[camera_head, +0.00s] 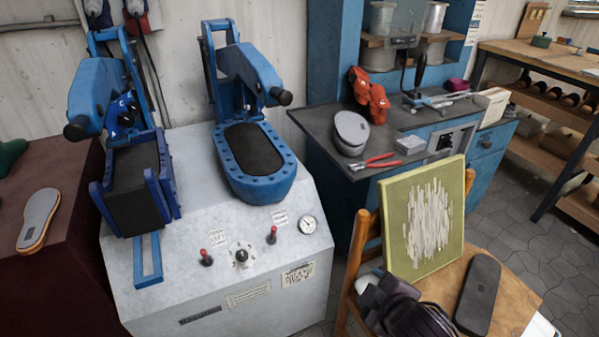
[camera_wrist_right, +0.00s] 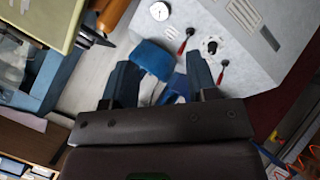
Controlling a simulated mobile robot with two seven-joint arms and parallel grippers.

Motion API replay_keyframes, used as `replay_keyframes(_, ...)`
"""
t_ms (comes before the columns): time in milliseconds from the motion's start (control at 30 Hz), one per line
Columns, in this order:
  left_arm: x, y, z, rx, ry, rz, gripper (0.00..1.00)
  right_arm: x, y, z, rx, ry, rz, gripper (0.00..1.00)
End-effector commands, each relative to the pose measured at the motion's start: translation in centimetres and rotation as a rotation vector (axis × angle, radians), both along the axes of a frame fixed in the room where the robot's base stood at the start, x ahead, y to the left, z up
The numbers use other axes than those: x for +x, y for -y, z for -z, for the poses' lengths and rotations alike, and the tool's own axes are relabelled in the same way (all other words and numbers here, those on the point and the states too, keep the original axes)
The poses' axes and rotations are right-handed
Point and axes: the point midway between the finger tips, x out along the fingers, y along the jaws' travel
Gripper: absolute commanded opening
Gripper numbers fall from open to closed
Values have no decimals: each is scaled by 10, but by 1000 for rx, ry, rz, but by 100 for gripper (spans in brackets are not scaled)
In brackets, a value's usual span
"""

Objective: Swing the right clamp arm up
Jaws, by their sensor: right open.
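The right clamp arm (camera_head: 250,72) is blue with a black knob at its front end. It hangs out from its blue rear frame on the grey press, above and behind the right bed (camera_head: 228,183). The bed has a blue rim and a dark oval pad, and no sandal lies on it. My right gripper (camera_head: 398,300) is low in the head view, over the chair, well apart from the clamp arm. In the wrist view its two fingers (camera_wrist_right: 162,88) stand apart, with blue press parts (camera_wrist_right: 154,59) beyond them. My left gripper is not in view.
The left clamp arm (camera_head: 98,90) stands over a box-shaped bed. Two red-tipped levers (camera_head: 271,235) and a gauge (camera_head: 309,225) are on the press front. The chair (camera_head: 515,292) holds a green board (camera_head: 395,215) and a dark sole (camera_head: 478,293). A workbench (camera_head: 415,118) carries pliers and tools.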

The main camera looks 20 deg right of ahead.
Motion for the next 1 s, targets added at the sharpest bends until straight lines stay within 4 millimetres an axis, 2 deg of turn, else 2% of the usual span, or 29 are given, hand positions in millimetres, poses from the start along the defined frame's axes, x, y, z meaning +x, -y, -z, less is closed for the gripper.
replay_keyframes(33, 0, -1, 0, 2, 1, 2, 43, 28, -6, -20, -88, 103, -86, 53)
replay_keyframes(100, 0, -1, 0, 5, 1, 4, 43, 59, -17, -48, -219, 246, -201, 53)
replay_keyframes(200, 0, -1, -1, 6, 1, 4, 43, 96, -36, -91, -422, 447, -353, 53)
replay_keyframes(300, 1, -1, -1, 5, 2, 4, 43, 123, -61, -135, -640, 648, -490, 53)
replay_keyframes(400, 1, -1, -1, 4, 2, 3, 43, 140, -88, -176, -872, 848, -612, 53)
replay_keyframes(600, 1, 1, -1, -2, 4, -2, 43, 152, -146, -242, -1375, 1240, -809, 53)
replay_keyframes(700, 2, 2, -1, -6, 5, -6, 43, 151, -172, -265, -1641, 1428, -882, 53)
replay_keyframes(800, 2, 2, -1, -8, 5, -8, 43, 148, -194, -279, -1916, 1611, -942, 53)
replay_keyframes(933, 2, 2, -1, -8, 4, -8, 43, 147, -213, -288, -2285, 1834, -1000, 53)
replay_keyframes(967, 1, 2, -1, -8, 4, -8, 43, 147, -216, -289, 2296, -1825, 978, 53)
replay_keyframes(1000, 1, 2, -1, -8, 4, -8, 43, 148, -218, -291, 2219, -1738, 915, 53)
